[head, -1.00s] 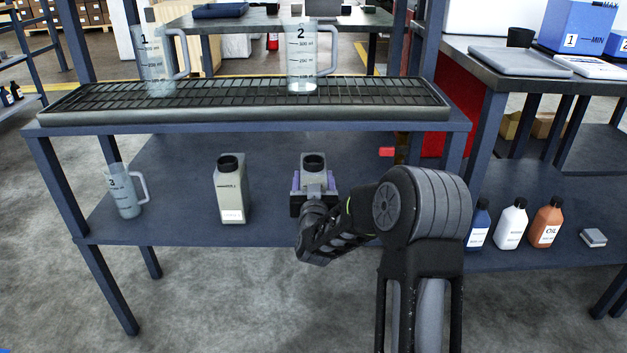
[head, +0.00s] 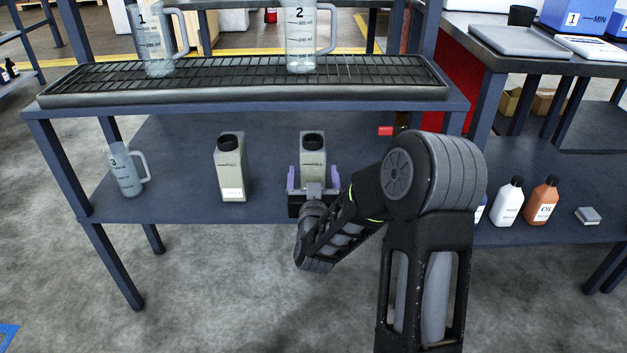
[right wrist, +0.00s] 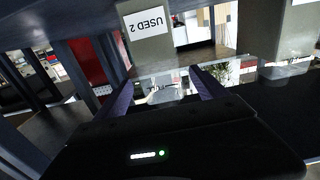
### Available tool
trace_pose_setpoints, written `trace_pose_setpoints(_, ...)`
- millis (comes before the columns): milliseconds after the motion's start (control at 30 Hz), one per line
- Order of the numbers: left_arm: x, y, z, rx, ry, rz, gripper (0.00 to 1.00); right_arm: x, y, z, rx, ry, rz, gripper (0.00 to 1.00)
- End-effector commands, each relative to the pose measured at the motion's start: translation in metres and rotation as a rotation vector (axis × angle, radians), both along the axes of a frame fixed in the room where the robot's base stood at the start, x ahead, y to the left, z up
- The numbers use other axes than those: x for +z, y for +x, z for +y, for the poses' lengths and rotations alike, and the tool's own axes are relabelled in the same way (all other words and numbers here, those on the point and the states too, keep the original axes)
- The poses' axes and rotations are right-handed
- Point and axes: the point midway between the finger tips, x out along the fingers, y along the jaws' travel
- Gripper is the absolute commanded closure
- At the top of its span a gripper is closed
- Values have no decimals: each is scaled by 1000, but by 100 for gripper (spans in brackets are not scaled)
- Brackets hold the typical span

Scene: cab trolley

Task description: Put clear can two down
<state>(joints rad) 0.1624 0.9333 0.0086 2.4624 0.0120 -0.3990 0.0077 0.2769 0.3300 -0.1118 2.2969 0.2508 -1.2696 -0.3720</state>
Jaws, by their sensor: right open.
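Clear can two (head: 313,155) is a pale grey-green, square-shouldered can with a black cap, upright on the lower shelf of the trolley (head: 270,205). In the right wrist view its body (right wrist: 178,50) shows upside down with a white "USED 2" label. My right gripper (head: 312,179) is open at the front of the can, its purple fingers spread wider than the can's sides. In the right wrist view the open fingers (right wrist: 163,78) have nothing clamped between them. The can's lower front is partly hidden by the gripper in the head view. My left gripper is not in view.
A similar can (head: 231,172) stands to the left, with clear jug 3 (head: 125,172) beyond it. Jugs 1 (head: 156,50) and 2 (head: 300,48) stand on the grated upper shelf (head: 240,80) overhead. White (head: 509,203) and orange (head: 541,203) bottles stand on the right-hand bench's shelf.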

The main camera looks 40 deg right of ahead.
Motion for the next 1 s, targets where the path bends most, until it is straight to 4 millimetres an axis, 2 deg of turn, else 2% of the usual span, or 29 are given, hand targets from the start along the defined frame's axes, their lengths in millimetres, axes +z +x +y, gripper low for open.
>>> trace_pose_setpoints(100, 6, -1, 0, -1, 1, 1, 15, 1, -17, 14, 1, 1, 2, 18)
trace_pose_setpoints(300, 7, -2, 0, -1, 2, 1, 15, 0, -32, 24, -1, 0, 0, 18)
trace_pose_setpoints(1000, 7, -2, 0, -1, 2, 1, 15, 0, -33, 25, 0, 0, 0, 18)
